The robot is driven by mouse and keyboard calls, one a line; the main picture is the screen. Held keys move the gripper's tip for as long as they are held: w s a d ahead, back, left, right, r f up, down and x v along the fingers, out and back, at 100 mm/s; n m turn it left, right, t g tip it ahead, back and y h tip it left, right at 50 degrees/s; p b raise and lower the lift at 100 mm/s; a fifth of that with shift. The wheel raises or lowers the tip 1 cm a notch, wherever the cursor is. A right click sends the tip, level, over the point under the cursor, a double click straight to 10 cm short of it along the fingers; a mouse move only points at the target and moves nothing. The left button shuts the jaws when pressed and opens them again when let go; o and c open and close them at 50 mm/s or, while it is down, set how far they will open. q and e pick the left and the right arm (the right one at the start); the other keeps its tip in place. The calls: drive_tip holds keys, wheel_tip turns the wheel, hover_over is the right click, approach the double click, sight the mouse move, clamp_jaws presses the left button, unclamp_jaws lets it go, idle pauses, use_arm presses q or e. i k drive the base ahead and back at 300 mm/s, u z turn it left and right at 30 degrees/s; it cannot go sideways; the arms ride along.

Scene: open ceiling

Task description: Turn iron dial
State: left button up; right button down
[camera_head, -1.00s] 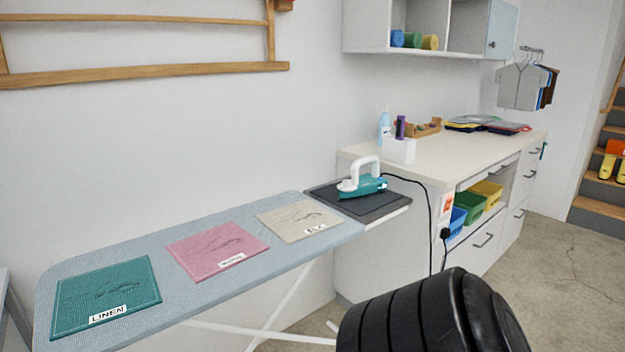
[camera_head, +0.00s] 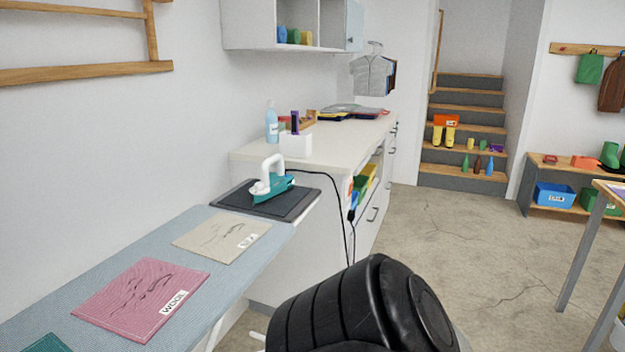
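The teal and white iron (camera_head: 271,183) rests on the dark pad (camera_head: 298,207) at the far end of the ironing board (camera_head: 107,261). Its black cord runs right and down beside the counter. The iron's dial is too small to make out. A large black ribbed arm part of mine fills the bottom middle of the view, apart from the iron. Neither gripper shows.
On the board lie a beige cloth (camera_head: 221,236), a pink cloth labelled WOOL (camera_head: 140,296) and the edge of a green cloth (camera_head: 48,344). A white counter (camera_head: 335,148) stands behind the iron. Open concrete floor (camera_head: 455,245) lies to the right, with a wooden table (camera_head: 608,190) at the right edge.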

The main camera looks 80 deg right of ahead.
sight(259, 186)
drive_tip(key=z, duration=2.35)
drive_tip(key=i, duration=0.5)
drive_tip(key=z, duration=1.3)
drive_tip(key=i, duration=2.5)
drive_tip(key=u, duration=3.15)
drive_tip(key=i, duration=0.25)
drive_tip(key=z, duration=0.05)
